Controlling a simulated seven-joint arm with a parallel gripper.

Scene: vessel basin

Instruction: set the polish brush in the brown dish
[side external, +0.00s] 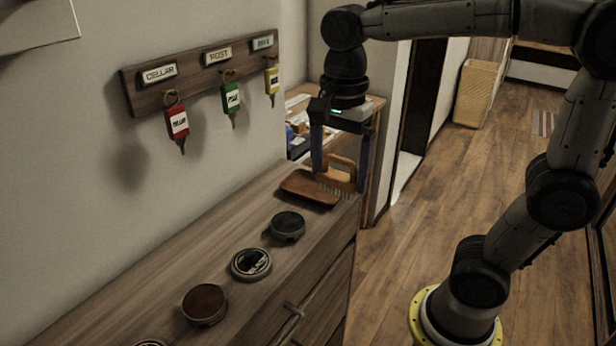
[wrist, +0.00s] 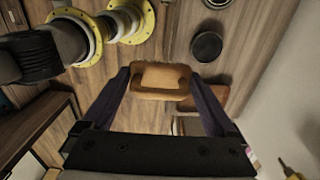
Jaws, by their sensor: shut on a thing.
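My gripper (side external: 340,178) points down over the far end of the dresser top. Its two fingers are shut on the polish brush (side external: 341,167), which has a tan wooden handle and pale bristles facing down. In the wrist view the brush (wrist: 160,76) spans between the fingertips (wrist: 160,84). The brown dish (side external: 306,187), shallow and oblong, lies on the dresser just left of the brush. In the wrist view the dish (wrist: 214,95) shows to the right, partly hidden behind a finger. The bristles overlap the dish's right end in the side view; I cannot tell their height above it.
Several round tins stand along the dresser (side external: 182,270), the nearest to the dish being a dark tin (side external: 287,226). Red (side external: 177,122), green (side external: 231,98) and yellow (side external: 271,81) tagged keys hang from a wall rack (side external: 195,76). The dresser's right edge is close to the brush.

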